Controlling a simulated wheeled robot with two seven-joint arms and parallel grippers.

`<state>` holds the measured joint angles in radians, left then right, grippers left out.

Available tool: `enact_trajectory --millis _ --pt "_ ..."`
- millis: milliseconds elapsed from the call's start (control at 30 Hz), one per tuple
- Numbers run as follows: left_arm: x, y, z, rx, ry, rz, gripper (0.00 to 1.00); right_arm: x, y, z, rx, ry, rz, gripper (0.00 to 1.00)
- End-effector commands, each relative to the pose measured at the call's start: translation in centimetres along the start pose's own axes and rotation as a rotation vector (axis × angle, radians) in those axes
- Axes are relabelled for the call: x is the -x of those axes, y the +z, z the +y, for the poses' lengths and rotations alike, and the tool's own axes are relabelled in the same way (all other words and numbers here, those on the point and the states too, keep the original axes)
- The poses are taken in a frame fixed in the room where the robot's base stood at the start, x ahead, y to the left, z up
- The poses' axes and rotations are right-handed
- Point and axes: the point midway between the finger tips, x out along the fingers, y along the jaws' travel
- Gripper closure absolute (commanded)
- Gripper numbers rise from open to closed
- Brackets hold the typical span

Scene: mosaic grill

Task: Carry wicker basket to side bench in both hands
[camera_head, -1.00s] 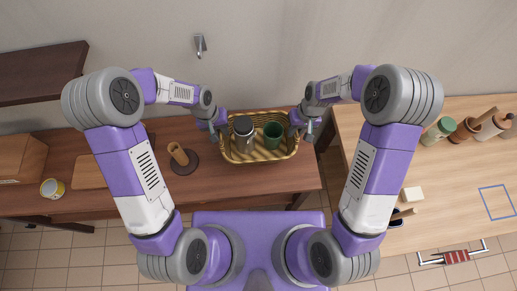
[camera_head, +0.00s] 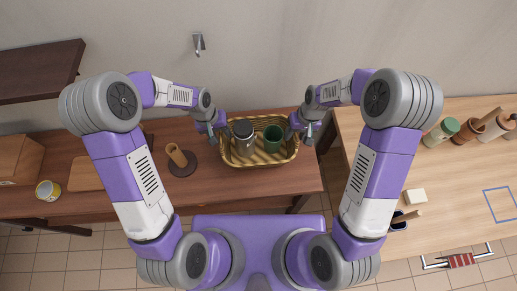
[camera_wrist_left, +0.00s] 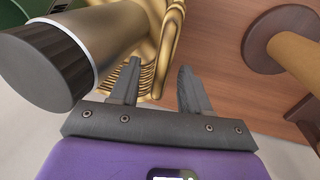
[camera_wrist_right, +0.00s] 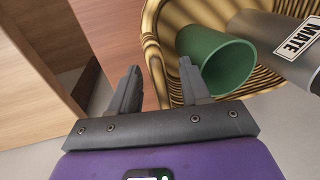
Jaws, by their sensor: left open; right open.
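The golden-brown wicker basket (camera_head: 260,163) sits on the dark wooden counter, holding a grey canister (camera_head: 243,136) and a green cup (camera_head: 273,137). My left gripper (camera_head: 215,137) is open at the basket's left end; in the left wrist view the basket's wicker (camera_wrist_left: 172,45) shows beyond and between its fingers. My right gripper (camera_head: 305,132) is open at the right end; in the right wrist view the basket rim (camera_wrist_right: 152,42) runs down between its fingers. Contact is not clear. A light wooden bench (camera_head: 375,140) stands to the right.
A blue square outline (camera_head: 487,204) marks the light bench, with a white block (camera_head: 415,196) and several jars and mills at its back. On the dark counter (camera_head: 230,188), a wooden holder (camera_head: 178,157) stands left of the basket. A mug (camera_head: 47,189) is farther left.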

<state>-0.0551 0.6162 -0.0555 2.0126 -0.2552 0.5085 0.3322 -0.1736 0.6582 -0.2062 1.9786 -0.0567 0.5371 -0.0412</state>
Motion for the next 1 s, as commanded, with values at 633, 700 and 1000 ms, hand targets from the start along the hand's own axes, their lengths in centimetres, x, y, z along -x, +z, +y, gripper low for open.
enact_trajectory --millis 633,700,1000 --pt "11.0 0.0 0.0 -0.001 0.001 0.002 0.53 0.0 0.0 0.0 0.000 0.000 0.000 0.53" --pt "11.3 0.0 0.0 -0.001 0.001 0.001 0.53 0.2 0.0 0.0 0.000 0.000 0.001 0.53" --pt "11.3 0.0 0.0 -0.001 0.000 0.000 0.53 5.3 -0.1 0.0 -0.001 -0.001 0.008 0.53"
